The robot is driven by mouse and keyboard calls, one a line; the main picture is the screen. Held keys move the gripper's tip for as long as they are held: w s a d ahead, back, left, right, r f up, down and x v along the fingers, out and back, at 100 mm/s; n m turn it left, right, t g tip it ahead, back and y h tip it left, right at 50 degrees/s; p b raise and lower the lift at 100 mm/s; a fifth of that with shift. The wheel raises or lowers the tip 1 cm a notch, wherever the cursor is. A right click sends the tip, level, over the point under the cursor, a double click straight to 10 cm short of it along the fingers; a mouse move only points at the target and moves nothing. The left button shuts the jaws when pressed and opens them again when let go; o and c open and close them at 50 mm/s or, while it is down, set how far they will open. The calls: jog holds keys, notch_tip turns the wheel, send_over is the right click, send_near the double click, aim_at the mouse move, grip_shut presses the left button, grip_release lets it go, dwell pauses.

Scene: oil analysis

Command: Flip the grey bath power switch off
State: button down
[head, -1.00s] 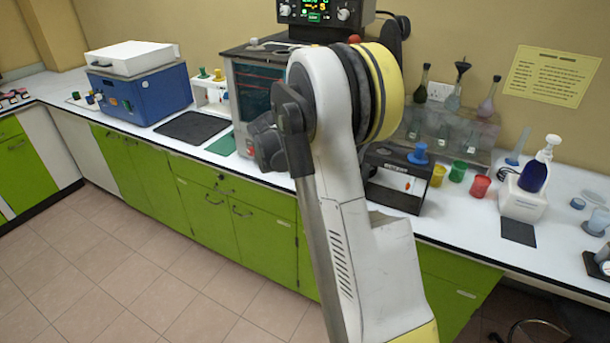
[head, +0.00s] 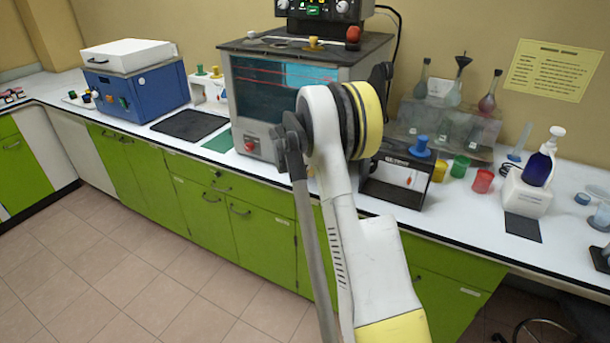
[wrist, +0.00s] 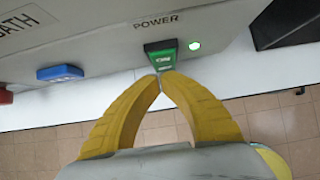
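In the wrist view a green power switch (wrist: 160,54) sits on a pale grey panel, under the word POWER and beside a lit green lamp (wrist: 194,45). My gripper (wrist: 160,73) has yellow fingers whose tips meet, with nothing seen between them. The tips are at the switch's lower edge; I cannot tell whether they touch it. The word BATH is partly cut off at the panel's left. In the head view the grey bath (head: 240,110) with a glass front stands on the counter. My arm hides the right part of its front, and my gripper is not visible there.
A blue button (wrist: 60,72) and a red one (wrist: 5,96) lie left of the switch. A blue machine (head: 140,92) stands farther left. Right of my arm are a small black-framed unit (head: 397,180), coloured cups and a pump bottle (head: 541,160). The floor in front is clear.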

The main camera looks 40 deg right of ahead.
jog(key=shift+w+d+f+t+h+b, duration=0.1)
jog(key=shift+d+f+t+h+b, duration=0.3)
jog(key=shift+h+b, duration=0.3)
jog(key=shift+f+h+b, duration=0.1)
jog(key=shift+h+b, duration=0.3)
jog(key=shift+b, duration=0.05)
jog(key=shift+d+r, duration=0.1)
jog(key=shift+r, duration=0.2)
jog(key=shift+r+p, duration=0.1)
jog(key=shift+p, duration=0.25)
jog(key=shift+r+p, duration=0.35)
jog(key=shift+r, duration=0.3)
